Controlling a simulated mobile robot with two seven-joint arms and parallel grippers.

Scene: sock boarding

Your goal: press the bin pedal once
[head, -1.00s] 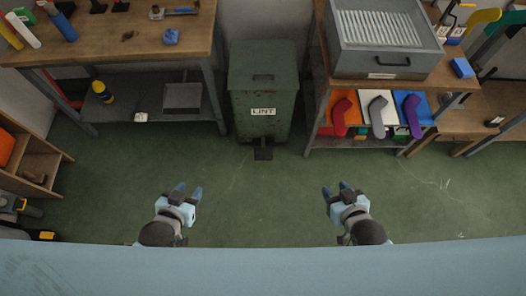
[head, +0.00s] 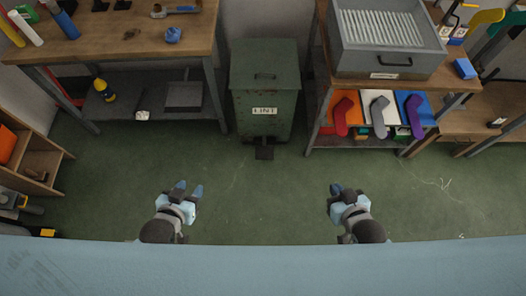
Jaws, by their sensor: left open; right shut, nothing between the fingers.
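A green metal bin (head: 264,88) labelled LINT stands upright on the floor between two benches, with its lid down. Its dark pedal (head: 264,152) sticks out at the base, toward me. My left gripper (head: 189,188) is open and empty, below and left of the pedal in the head view. My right gripper (head: 338,187) is shut and empty, below and right of the pedal. Both grippers are apart from the bin and pedal.
A wooden bench (head: 120,40) with a lower shelf stands left of the bin. The right bench (head: 455,82) holds a grey ribbed box (head: 385,40), with sock shapes below. A wooden shelf unit (head: 38,165) is at far left. The green floor (head: 262,205) before the bin is clear.

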